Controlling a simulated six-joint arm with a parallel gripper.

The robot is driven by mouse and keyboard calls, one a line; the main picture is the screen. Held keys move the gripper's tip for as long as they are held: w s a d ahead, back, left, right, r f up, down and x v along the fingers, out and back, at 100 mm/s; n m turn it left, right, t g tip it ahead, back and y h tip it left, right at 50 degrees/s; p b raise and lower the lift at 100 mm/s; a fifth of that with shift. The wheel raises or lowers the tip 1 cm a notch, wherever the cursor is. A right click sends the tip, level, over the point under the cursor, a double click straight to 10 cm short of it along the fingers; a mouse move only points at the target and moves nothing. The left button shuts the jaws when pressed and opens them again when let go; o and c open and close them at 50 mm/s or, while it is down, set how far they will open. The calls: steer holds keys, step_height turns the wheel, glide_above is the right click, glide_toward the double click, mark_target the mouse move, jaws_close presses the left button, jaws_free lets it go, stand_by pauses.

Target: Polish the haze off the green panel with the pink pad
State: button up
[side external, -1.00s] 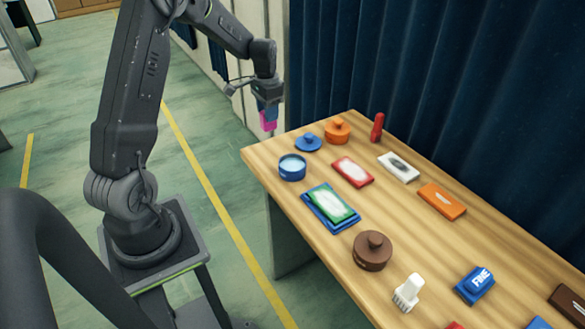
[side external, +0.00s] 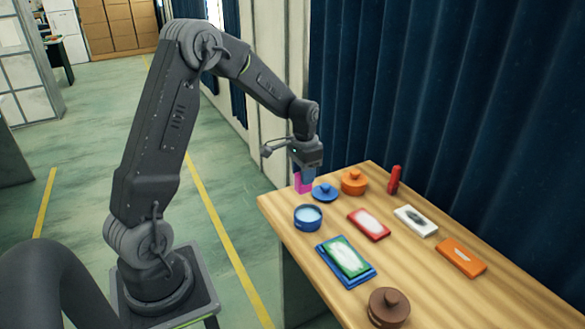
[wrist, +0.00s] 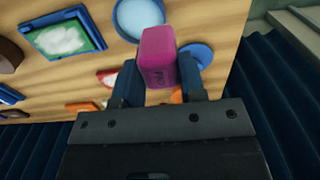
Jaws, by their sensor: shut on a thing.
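My gripper (side external: 305,175) is shut on the pink pad (wrist: 158,52), which sits between its two fingers and points down. The pad also shows in the side view (side external: 302,183), by the table's far left end, near the blue lid and blue pot; its height above the table is hard to tell. The green panel (side external: 346,257) has a large white hazy patch on its face. It lies in a blue tray (side external: 364,278), nearer the side camera than the pot. It also shows at upper left in the wrist view (wrist: 62,39), apart from the pad.
A blue pot (side external: 308,218) with pale contents, a blue lid (side external: 325,193), an orange lid (side external: 354,182) and an upright red object (side external: 394,180) stand near the gripper. Red (side external: 369,224), white (side external: 416,221) and orange (side external: 460,257) panels lie rightward. A brown knobbed object (side external: 389,307) stands in front.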

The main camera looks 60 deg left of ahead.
steer(key=shift+d+f, duration=0.55)
steer(key=shift+f, duration=0.25)
steer(key=shift+d+f, duration=0.5)
steer(key=shift+f, duration=0.25)
steer(key=shift+d+f, duration=0.55)
steer(key=shift+f, duration=0.25)
steer(key=shift+f, duration=1.1)
step_height(320, 180, up, 7)
stand_by(0.7)
stand_by(0.4)
